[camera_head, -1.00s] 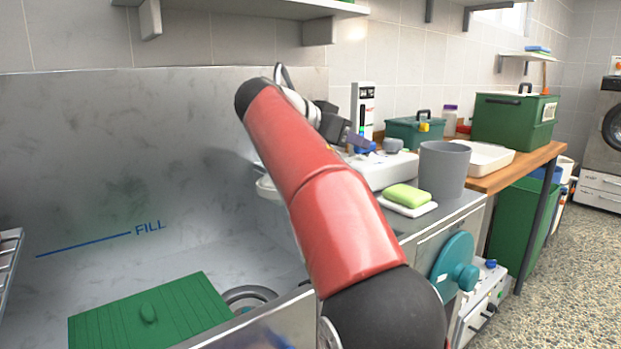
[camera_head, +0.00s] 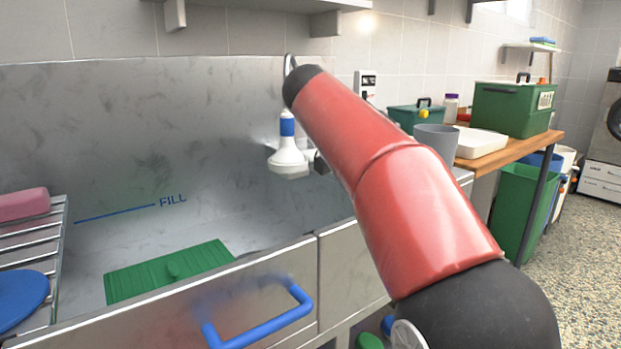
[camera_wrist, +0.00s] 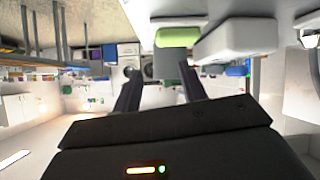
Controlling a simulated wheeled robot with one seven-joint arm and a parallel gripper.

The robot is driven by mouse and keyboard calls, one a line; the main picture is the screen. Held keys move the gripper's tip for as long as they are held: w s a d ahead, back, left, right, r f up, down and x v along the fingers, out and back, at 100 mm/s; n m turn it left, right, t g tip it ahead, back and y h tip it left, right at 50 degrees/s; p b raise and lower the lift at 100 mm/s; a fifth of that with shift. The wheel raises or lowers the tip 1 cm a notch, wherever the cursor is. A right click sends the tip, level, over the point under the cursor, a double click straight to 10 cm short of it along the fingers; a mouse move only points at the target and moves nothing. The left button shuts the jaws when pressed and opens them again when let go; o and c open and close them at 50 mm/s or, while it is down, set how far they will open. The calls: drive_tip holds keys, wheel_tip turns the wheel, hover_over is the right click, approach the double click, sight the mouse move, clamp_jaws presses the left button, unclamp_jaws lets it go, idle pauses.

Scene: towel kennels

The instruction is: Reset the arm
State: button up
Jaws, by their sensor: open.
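My gripper (camera_wrist: 160,92) shows in the wrist view with its two dark fingers apart and nothing between them. In the head view my red arm reaches up and left across the middle, and it hides most of the gripper behind it. Past the fingers in the wrist view, a green block (camera_wrist: 178,38) lies on a pale surface, apart from the fingers. The wrist view looks turned over, with the floor at the top left.
A steel basin holds a green ribbed panel (camera_head: 170,272). A white shower head (camera_head: 288,158) hangs at its back wall. A rack (camera_head: 58,250) with a pink block (camera_head: 24,204) stands left. A grey bin (camera_head: 437,141) and green box (camera_head: 512,108) stand right.

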drive_tip(key=s+d+f+n+g+y, duration=0.1)
drive_tip(key=s+f+n+y, duration=0.7)
drive_tip(key=s+f, duration=1.9)
drive_tip(key=s+d+y, duration=0.1)
drive_tip(key=s, duration=0.3)
drive_tip(key=shift+s+f+g, duration=0.2)
drive_tip(key=shift+g, duration=0.2)
